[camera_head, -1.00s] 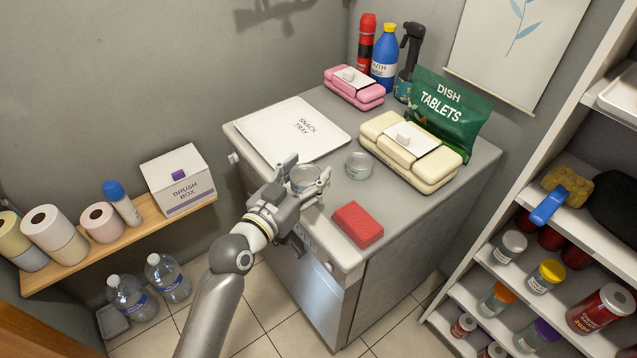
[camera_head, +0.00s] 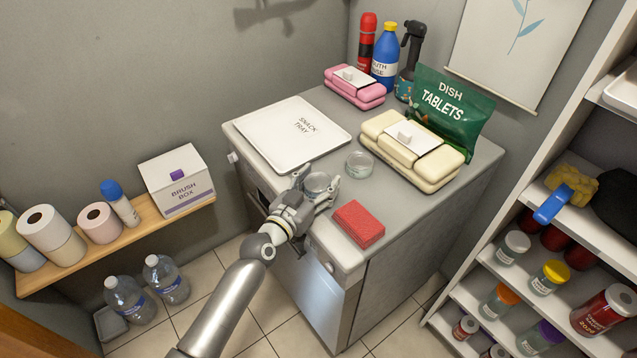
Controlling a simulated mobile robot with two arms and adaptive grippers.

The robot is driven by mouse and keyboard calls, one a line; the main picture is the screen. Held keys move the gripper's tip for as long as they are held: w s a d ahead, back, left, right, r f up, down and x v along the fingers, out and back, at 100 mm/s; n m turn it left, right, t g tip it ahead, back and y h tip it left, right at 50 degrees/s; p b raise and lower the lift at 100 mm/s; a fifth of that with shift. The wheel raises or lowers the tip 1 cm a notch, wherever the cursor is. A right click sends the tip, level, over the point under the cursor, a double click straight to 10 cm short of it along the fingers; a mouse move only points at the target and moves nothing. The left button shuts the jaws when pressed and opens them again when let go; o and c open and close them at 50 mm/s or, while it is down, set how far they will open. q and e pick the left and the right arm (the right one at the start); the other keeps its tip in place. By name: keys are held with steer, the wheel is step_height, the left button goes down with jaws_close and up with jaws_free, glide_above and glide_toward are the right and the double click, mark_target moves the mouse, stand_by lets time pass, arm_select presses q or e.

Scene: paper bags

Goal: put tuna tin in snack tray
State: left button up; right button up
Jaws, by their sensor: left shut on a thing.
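The snack tray (camera_head: 285,128) is a flat white rounded tray with its name on it, lying at the back left of the grey counter top. My left gripper (camera_head: 321,177) is at the counter's front edge, shut on a small round silver tin (camera_head: 317,183), just in front of the tray's near corner. The fingers sit on either side of the tin; its label cannot be read, and I cannot tell whether it touches the counter. A second similar tin (camera_head: 360,164) stands on the counter to the right, apart from the gripper. My right gripper is not in view.
A red sponge (camera_head: 358,224) lies right of the gripper. Cream packs (camera_head: 411,150), a green dish tablets bag (camera_head: 449,110), pink packs (camera_head: 354,88) and several bottles fill the back and right of the counter. The tray top is empty.

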arm_select(q)
steer(key=shift+s, duration=0.1)
steer(key=shift+f, duration=0.15)
steer(key=o, duration=1.1)
steer(key=r+b+v, duration=0.1)
steer(key=v, duration=1.1)
steer(key=shift+a, duration=0.1)
